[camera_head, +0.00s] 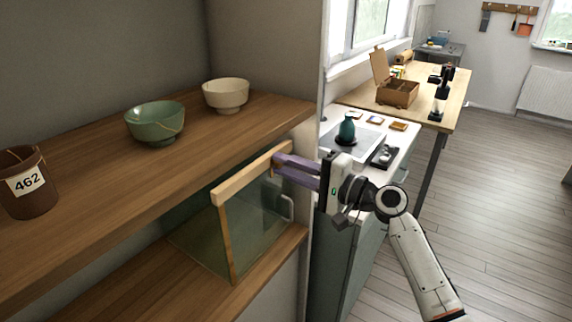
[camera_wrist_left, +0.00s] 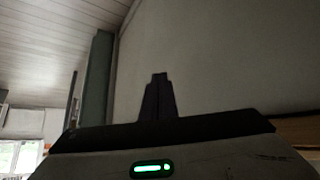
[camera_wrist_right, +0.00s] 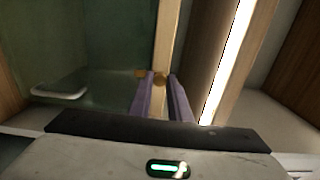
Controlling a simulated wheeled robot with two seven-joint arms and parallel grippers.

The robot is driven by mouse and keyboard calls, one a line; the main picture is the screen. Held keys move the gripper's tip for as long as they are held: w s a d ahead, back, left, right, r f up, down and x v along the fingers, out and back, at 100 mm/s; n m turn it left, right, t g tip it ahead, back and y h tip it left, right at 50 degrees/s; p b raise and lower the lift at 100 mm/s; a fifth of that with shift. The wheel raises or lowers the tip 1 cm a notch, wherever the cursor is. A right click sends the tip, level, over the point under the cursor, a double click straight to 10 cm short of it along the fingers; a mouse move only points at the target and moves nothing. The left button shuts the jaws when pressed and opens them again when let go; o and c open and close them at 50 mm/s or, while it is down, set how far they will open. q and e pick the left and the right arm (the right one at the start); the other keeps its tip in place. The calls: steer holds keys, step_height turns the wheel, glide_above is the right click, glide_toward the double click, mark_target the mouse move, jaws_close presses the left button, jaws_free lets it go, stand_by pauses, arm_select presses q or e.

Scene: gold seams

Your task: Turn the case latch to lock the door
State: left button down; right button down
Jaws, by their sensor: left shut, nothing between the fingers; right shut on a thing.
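The glass-fronted case (camera_head: 255,225) with pale wooden edging sits between two shelves. A small brass-coloured latch (camera_wrist_right: 159,79) is at the wooden edge beside the glass in the right wrist view. My left gripper (camera_wrist_left: 159,77) is shut and empty near a plain wall, out of the head view.
A green bowl (camera_head: 155,121) with a gold seam, a cream bowl (camera_head: 226,94) and a brown pot (camera_head: 27,187) labelled 462 stand on the upper shelf (camera_head: 90,222). A counter with a teal vase (camera_head: 347,130) lies behind my right arm. The floor at right is clear.

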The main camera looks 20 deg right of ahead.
steer(key=c, duration=1.7)
jaws_free()
steer(key=b+v, duration=0.1)
steer(key=v, duration=0.9)
steer(key=shift+s+d+b, duration=0.15)
steer(key=shift+b, duration=0.25)
